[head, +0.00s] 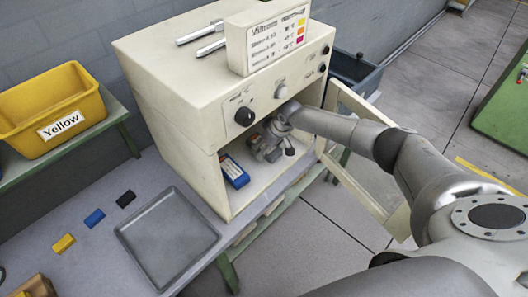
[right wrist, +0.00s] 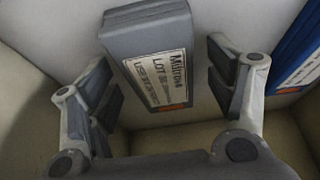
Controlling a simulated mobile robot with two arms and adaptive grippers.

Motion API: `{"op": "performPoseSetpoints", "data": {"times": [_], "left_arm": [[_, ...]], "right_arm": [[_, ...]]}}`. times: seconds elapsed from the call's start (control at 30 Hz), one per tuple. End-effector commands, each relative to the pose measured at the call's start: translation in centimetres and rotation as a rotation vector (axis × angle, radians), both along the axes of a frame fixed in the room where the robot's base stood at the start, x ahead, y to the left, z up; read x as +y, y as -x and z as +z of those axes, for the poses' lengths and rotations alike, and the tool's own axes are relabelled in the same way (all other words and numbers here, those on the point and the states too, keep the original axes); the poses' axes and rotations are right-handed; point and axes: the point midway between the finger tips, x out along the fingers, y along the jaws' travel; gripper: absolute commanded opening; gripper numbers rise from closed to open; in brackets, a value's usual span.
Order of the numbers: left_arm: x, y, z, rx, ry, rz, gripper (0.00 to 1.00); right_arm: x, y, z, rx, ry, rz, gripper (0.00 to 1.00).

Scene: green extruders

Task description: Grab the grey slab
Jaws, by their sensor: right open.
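The grey slab (right wrist: 150,30) has a white printed label and shows in the right wrist view, inside the open-fronted cream cabinet (head: 200,165). My right gripper (right wrist: 163,85) is open, with one finger on each side of the slab and gaps visible between them. In the head view my right arm reaches into the cabinet and the right gripper (head: 268,148) is inside the opening. My left gripper is not in view.
A blue box (head: 234,172) lies left of the right gripper in the cabinet; a blue labelled thing (right wrist: 296,55) shows at the wrist view's right edge. The cabinet door (head: 365,165) stands open beside my arm. A grey tray (head: 168,240) and small coloured blocks lie on the table.

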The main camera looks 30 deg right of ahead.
Motion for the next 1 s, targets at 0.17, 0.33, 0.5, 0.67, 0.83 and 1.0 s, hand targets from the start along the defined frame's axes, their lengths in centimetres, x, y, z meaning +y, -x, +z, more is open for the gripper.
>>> {"op": "performPoseSetpoints", "data": {"times": [0.17,0.33,0.5,0.67,0.83,1.0], "left_arm": [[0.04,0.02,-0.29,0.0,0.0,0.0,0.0],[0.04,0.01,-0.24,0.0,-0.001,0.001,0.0],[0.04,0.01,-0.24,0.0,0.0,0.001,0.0],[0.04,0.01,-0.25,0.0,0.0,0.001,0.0],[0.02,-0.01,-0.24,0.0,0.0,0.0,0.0],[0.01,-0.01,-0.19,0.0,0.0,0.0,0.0]], "right_arm": [[0.05,-0.13,-0.18,-0.001,0.0,0.0,0.77],[0.05,-0.12,-0.14,-0.001,0.0,0.001,0.74],[0.05,-0.12,-0.15,-0.001,0.0,0.001,0.52],[0.04,-0.12,-0.17,-0.001,0.0,0.001,0.32],[0.04,-0.17,-0.09,-0.003,-0.001,0.0,0.19],[0.04,-0.16,-0.04,-0.003,0.0,0.0,0.19]]}}
